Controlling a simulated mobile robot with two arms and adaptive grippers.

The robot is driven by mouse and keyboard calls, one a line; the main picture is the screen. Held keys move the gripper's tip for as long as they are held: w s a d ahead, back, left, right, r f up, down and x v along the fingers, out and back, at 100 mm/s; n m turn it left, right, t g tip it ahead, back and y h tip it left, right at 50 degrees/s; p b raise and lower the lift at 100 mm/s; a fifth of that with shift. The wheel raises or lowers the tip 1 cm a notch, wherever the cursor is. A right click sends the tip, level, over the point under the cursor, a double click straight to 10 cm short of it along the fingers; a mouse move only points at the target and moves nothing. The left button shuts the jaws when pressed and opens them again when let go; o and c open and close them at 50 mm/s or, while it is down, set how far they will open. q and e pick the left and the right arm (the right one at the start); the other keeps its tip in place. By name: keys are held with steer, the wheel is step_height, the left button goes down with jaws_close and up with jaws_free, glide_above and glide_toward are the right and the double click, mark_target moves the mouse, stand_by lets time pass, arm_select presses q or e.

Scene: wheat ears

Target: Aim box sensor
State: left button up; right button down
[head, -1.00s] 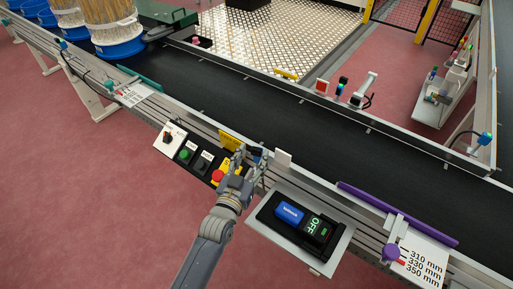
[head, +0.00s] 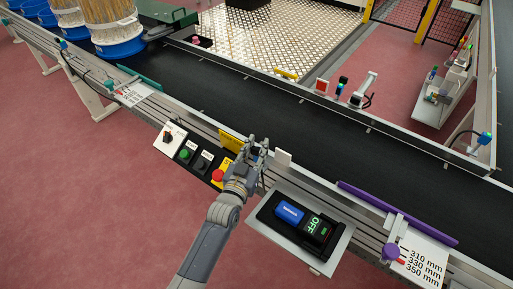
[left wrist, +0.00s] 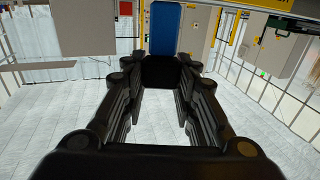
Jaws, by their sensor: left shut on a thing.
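My left gripper (head: 257,152) is at the near rail of the conveyor, between the push-button panel and the blue-and-black display unit. In the left wrist view its fingers (left wrist: 160,74) close on a small black block, the box sensor (left wrist: 161,72), which sits between the fingertips. In the head view the gripper mostly hides the sensor, and its exact aim cannot be told. A small white plate (head: 283,158) stands just right of the fingers. My right gripper is not in view.
The button panel (head: 196,158) with a red stop button (head: 217,175) lies left of my wrist. The display (head: 315,229) reads OFF. A purple bar (head: 397,213) and a millimetre scale (head: 425,262) are at right. The black belt (head: 300,125) is clear here; blue tubs (head: 119,46) stand far left.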

arm_select(q)
steer(key=shift+r+m+h, duration=0.1)
steer(key=shift+m+h, duration=0.2)
steer(key=shift+h, duration=0.1)
steer(key=shift+w+a+m+g+h+b, duration=0.1)
steer(key=shift+a+m+g+h+b, duration=0.05)
steer(key=shift+m+g+h+b, duration=0.35)
steer(key=shift+r+m+g+h+b, duration=0.1)
steer(key=shift+m+g+h+b, duration=0.65)
steer(key=shift+h, duration=0.55)
steer(key=o, duration=1.1)
steer(key=shift+a+f, duration=0.15)
steer(key=shift+f, duration=0.05)
steer(key=v, duration=1.2)
